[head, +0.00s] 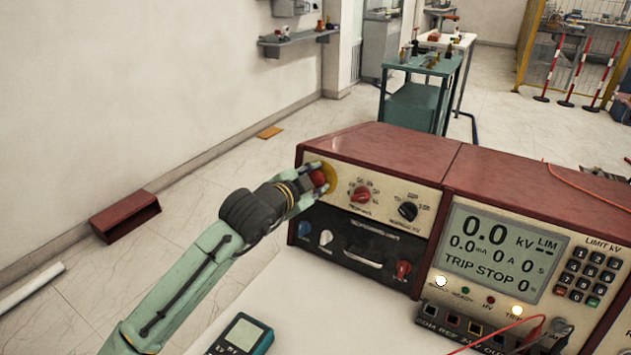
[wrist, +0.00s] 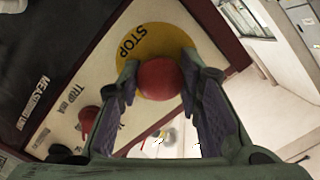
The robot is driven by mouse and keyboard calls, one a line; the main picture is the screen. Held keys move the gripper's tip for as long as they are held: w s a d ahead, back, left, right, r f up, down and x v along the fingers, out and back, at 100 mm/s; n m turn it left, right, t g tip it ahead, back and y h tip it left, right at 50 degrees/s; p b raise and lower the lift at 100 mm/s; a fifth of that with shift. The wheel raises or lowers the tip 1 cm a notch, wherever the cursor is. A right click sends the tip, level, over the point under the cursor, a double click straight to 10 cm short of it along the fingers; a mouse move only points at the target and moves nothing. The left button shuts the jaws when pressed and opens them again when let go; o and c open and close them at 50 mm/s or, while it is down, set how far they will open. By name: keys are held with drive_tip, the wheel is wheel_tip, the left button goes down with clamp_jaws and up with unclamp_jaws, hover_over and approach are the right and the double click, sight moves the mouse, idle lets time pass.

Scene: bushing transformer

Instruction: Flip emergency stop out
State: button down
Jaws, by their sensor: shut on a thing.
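The emergency stop is a round red button (head: 318,178) on a yellow disc (head: 331,177) at the left end of the upper cream panel. In the wrist view the red button (wrist: 160,79) sits in front of the yellow disc (wrist: 150,38), which reads "STOP". My gripper (head: 312,180) reaches it from the left. In the wrist view my gripper (wrist: 160,85) has one finger on each side of the button and is shut on it. The fingers hide the button's sides, and its stem cannot be seen.
A red knob (head: 361,194) and a black knob (head: 407,210) are right of the button. The lower dark panel has a handle and a red knob (head: 403,269). A display (head: 500,250) reads "TRIP STOP". A handheld meter (head: 241,335) lies on the white table.

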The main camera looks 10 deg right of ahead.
drive_tip(key=shift+s+a, duration=0.2)
drive_tip(key=shift+s, duration=0.05)
drive_tip(key=c, duration=1.1)
unclamp_jaws()
drive_tip(key=shift+a, duration=0.15)
drive_tip(key=shift+r, duration=0.1)
drive_tip(key=shift+s, duration=0.1)
drive_tip(key=v, duration=1.2)
